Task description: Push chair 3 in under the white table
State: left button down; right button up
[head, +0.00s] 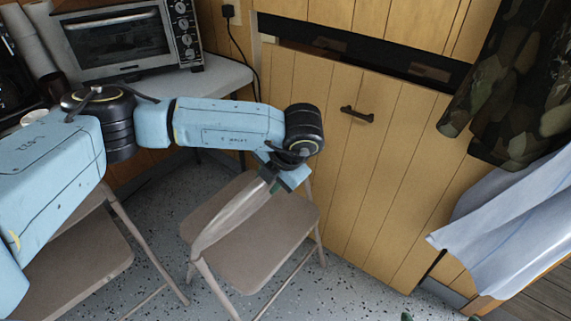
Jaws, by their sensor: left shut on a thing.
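A folding chair with a brown-grey seat (255,235) stands in the middle of the view, its numbering not readable. My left gripper (272,184) is shut on the far end of its backrest (236,217), which is seen nearly edge-on. The white table (208,86) is at the upper left, against the wood wall. The held chair stands in front and to the right of it, with its seat apart from the tabletop in the picture. Small dark green tips at the bottom edge may be my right gripper (438,317); the rest is cut off.
A second folding chair (85,262) stands at the lower left, partly behind my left arm. A toaster oven (120,42) is on the table. Camouflage cloth (515,90) and a white-blue cloth (510,225) hang at right.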

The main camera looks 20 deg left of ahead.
pick_arm(q)
jog(key=c, duration=1.5)
grip_release()
jog(key=shift+w+r, duration=0.2)
jog(key=shift+r, duration=0.15)
jog(key=o, duration=0.5)
jog(key=shift+s, duration=0.15)
jog(key=shift+c, duration=0.2)
jog(key=shift+o, duration=0.2)
jog(key=shift+s+f, duration=0.25)
jog(key=shift+f, duration=0.25)
jog(key=p+v, duration=0.3)
jog(key=v, duration=1.1)
jog(key=shift+w, duration=0.2)
